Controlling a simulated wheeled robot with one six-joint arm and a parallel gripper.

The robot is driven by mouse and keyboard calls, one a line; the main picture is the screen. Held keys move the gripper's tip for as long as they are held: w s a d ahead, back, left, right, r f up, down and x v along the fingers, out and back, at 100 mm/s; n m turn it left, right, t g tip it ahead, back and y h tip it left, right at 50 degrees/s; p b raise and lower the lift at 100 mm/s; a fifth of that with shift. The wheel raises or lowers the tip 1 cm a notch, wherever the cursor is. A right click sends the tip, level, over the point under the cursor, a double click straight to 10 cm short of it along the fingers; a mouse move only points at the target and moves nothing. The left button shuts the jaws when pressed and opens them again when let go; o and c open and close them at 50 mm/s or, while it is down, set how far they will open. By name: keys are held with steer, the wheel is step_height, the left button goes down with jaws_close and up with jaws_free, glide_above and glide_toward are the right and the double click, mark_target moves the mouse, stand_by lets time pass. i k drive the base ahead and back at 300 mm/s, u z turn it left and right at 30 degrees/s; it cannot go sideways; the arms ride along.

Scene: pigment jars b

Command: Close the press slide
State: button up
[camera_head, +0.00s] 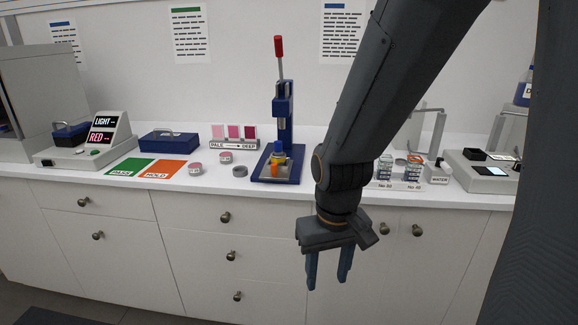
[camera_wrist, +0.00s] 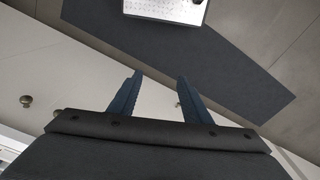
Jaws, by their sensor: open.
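The blue press (camera_head: 284,105) stands on the counter, left of my arm. It has an upright column and a lever with a red knob (camera_head: 278,46) pointing up. On its blue base (camera_head: 262,176) are a yellow and blue part (camera_head: 279,156) and an orange piece (camera_head: 275,170). I cannot tell which part is the slide or how far it is out. My gripper (camera_head: 326,287) hangs in front of the drawers, below the counter top and right of the press. It is open and empty, pointing down; its two fingers also show in the wrist view (camera_wrist: 158,88).
Left of the press are small round jars (camera_head: 196,168), green and orange cards (camera_head: 165,170), a blue case (camera_head: 169,141) and a light tester (camera_head: 98,136). Right of my arm are numbered jars (camera_head: 385,170) and a scale (camera_head: 484,168). The counter edge (camera_head: 230,186) lies above my gripper.

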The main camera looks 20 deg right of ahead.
mark_target(272, 172)
steer(key=k, duration=0.5)
steer(key=z, duration=1.2)
steer(key=i, duration=0.8)
steer(key=u, duration=1.7)
